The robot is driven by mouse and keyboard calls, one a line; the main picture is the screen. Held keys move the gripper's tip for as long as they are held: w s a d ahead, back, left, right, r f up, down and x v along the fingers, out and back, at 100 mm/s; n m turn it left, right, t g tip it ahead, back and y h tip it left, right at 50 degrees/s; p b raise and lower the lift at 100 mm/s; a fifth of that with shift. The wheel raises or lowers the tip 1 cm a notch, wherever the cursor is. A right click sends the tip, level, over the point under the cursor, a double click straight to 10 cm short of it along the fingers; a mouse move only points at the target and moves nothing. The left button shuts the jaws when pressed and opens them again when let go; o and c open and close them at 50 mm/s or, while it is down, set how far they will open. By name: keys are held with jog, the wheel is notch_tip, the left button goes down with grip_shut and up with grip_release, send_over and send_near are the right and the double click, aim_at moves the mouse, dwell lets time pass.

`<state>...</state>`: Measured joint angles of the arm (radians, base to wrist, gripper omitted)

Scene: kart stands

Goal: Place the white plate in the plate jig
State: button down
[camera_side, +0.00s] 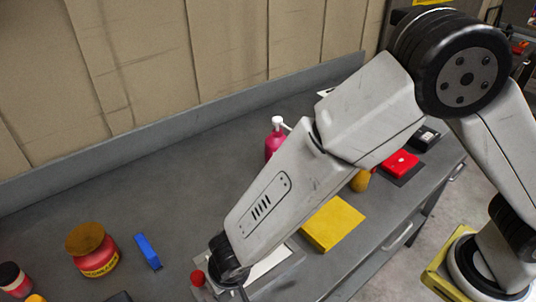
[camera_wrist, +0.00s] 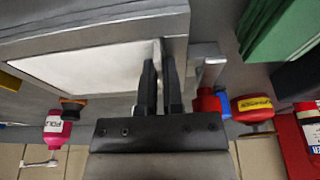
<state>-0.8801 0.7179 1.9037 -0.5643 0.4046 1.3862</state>
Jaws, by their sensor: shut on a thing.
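The white plate (camera_wrist: 85,68) lies framed by the grey rim of the plate jig (camera_wrist: 70,35) in the wrist view. In the side view a strip of the plate (camera_side: 268,263) and the jig's grey edge (camera_side: 288,258) show beside my forearm. My gripper (camera_wrist: 160,68) is at the plate's right edge in the wrist view, its two dark fingers close together around a thin pale edge. In the side view my gripper (camera_side: 232,280) is low over the jig, its fingertips partly out of frame. I cannot tell whether the plate is fully seated.
A red knob (camera_side: 197,278) stands beside the jig; it also shows in the wrist view (camera_wrist: 207,103). A yellow block (camera_side: 332,224) lies to the right, a pink bottle (camera_side: 274,142) behind. A blue block (camera_side: 147,251) and red jar (camera_side: 95,252) stand left.

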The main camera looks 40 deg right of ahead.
jog(key=shift+s+f, duration=0.1)
jog(key=shift+f, duration=0.45)
jog(key=c, duration=0.8)
grip_release()
jog(key=shift+r, duration=0.15)
jog(key=shift+r, duration=0.45)
jog(key=v, duration=1.2)
